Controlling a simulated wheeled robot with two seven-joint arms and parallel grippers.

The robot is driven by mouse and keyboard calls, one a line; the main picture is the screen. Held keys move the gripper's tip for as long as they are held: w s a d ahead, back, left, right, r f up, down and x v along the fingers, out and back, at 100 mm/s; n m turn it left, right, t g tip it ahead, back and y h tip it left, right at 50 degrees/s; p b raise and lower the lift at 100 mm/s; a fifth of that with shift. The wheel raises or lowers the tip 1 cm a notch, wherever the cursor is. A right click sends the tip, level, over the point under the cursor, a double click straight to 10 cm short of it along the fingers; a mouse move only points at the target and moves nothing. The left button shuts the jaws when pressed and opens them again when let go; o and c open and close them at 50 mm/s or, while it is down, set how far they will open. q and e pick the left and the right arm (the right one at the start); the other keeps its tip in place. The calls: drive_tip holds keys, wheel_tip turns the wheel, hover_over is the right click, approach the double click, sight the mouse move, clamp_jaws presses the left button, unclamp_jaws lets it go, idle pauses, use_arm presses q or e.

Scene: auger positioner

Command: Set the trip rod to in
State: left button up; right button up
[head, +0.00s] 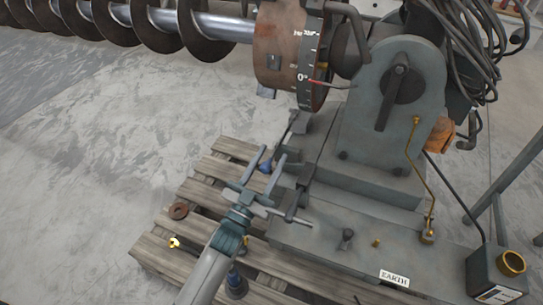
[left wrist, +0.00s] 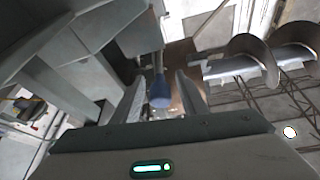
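A dark rod with a blue knob (head: 265,167), which looks like the trip rod, sticks out low on the machine's left side, above the pallet. My left gripper (head: 273,154) is open, with its two fingers on either side of the blue knob. In the left wrist view the blue knob (left wrist: 161,92) hangs between the open fingers (left wrist: 160,98), with gaps visible at its sides. I cannot tell how far the rod is pushed in. My right gripper is not in view.
The grey machine base (head: 330,235) and its bearing housing (head: 390,110) stand right of the gripper. The auger (head: 115,20) runs across the upper left. The concrete floor at left is clear.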

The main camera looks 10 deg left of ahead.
use_arm(q)
drive_tip(key=shift+w+d+r, duration=0.2)
drive_tip(key=shift+w+r, duration=0.05)
drive_tip(key=shift+w, duration=0.2)
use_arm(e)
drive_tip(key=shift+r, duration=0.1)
use_arm(q)
clamp_jaws()
drive_tip(key=d, duration=0.2)
drive_tip(key=s+d, duration=0.1)
drive_tip(key=d, duration=0.1)
drive_tip(key=shift+d, duration=0.35)
unclamp_jaws()
drive_tip(key=shift+d, duration=0.15)
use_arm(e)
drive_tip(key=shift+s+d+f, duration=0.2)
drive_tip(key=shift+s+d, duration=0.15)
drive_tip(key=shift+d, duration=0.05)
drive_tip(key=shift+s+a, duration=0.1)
